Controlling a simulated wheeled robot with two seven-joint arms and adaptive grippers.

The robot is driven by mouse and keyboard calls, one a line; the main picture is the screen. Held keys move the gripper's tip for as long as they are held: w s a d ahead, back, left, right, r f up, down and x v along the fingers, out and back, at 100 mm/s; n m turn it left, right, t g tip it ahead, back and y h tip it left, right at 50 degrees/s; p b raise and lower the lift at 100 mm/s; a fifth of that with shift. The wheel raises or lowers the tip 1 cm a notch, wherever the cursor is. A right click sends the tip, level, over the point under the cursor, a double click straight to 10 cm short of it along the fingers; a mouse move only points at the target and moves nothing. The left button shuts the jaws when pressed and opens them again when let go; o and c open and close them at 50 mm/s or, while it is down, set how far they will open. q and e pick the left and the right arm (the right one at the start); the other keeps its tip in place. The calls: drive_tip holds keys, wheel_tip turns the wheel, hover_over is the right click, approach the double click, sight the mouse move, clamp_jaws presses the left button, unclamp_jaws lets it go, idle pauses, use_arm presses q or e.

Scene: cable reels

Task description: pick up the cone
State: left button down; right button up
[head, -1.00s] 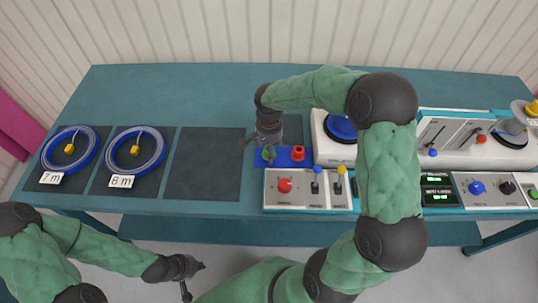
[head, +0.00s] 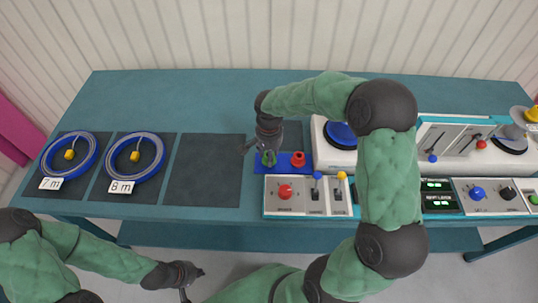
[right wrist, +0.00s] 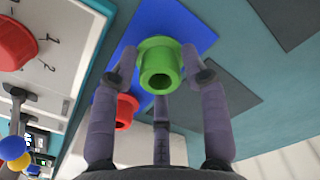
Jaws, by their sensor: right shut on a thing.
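A green cone-shaped piece (right wrist: 160,66) with a hollow round top is between the fingers of my right gripper (right wrist: 161,72). The fingers are shut on its sides. The cone is over a blue plate (right wrist: 172,24), and I cannot tell if it touches the plate. A similar red piece (head: 298,159) stands on the same plate, to the right. My left gripper (head: 190,281) is empty, low in front of the table, with its fingers apart.
Two blue cable reels, marked 7 m (head: 69,155) and 8 m (head: 136,157), lie on dark mats at left. An empty dark mat (head: 205,170) is beside them. A control panel (head: 300,204) with knobs and levers is close in front of the blue plate. Machines fill the right side.

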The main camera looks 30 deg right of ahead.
drive_tip(key=shift+r, duration=0.55)
drive_tip(key=s+a+r+p, duration=0.5)
drive_tip(key=s+r, duration=0.6)
drive_tip(key=s, duration=0.2)
drive_tip(key=shift+a+r, duration=0.2)
drive_tip(key=shift+r, duration=0.05)
drive_tip(key=o, duration=0.6)
drive_tip(key=shift+c, duration=0.2)
drive_tip(key=c, duration=0.6)
drive_tip(key=shift+o, duration=0.2)
drive_tip(key=shift+p, duration=0.3)
